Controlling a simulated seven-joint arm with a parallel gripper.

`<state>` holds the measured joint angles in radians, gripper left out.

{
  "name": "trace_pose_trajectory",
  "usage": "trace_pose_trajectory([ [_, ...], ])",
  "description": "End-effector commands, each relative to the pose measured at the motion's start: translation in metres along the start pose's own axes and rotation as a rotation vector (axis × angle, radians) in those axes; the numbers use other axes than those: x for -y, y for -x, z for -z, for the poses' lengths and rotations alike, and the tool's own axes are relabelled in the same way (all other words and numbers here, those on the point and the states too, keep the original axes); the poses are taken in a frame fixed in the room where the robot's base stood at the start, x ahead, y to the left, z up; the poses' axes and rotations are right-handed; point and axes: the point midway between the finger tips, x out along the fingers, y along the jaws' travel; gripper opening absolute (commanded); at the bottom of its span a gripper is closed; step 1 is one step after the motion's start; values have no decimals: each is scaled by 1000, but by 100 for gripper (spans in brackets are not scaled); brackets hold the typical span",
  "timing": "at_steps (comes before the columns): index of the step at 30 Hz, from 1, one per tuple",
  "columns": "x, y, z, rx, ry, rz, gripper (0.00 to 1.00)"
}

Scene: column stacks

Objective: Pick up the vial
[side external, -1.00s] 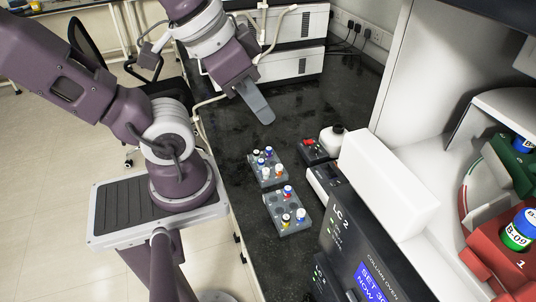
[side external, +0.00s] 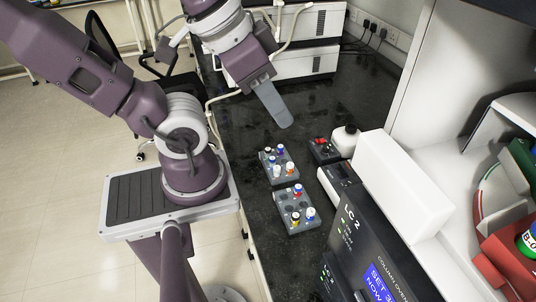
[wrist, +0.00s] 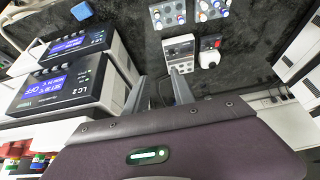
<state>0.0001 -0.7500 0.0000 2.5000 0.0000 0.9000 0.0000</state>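Several small capped vials stand in two grey racks on the dark bench. The far rack (side external: 266,163) holds vials such as a blue-capped vial (side external: 280,149) and an orange-marked vial (side external: 289,168). The near rack (side external: 290,229) holds a red-and-blue vial (side external: 297,190), a yellow-and-black vial (side external: 295,218) and a blue-and-white vial (side external: 310,213). The racks also show at the top of the wrist view (wrist: 167,15). My gripper (side external: 280,118) is above the bench, beyond the far rack in the side view. In the wrist view its fingers (wrist: 160,92) are apart with nothing between them.
A small device with a red part (side external: 321,143) and a white rounded container (side external: 345,140) stand right of the far rack. The LC 2 column oven (side external: 350,232) and a white box (side external: 402,185) are at the right. The bench behind the racks is mostly clear.

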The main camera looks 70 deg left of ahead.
Motion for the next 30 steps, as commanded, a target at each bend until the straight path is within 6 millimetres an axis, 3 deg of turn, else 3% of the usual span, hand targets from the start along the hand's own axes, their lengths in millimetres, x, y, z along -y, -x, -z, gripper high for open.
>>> trace_pose_trajectory([
  [4, 2, -5, 5, 15, 43, -2, 30],
  [7, 13, -29, 25, 72, 239, 0, 30],
  [10, 40, -78, 48, 150, 568, 50, 30],
  [13, 79, -137, 54, 205, 915, 165, 30],
  [16, 129, -197, 36, 223, 1237, 346, 30],
  [18, 164, -231, 13, 203, 1419, 486, 30],
  [21, 206, -262, -22, 148, 1595, 661, 30],
  [24, 231, -276, -47, 96, 1684, 771, 30],
  [30, 248, -293, -66, 65, 1723, 821, 30],
])
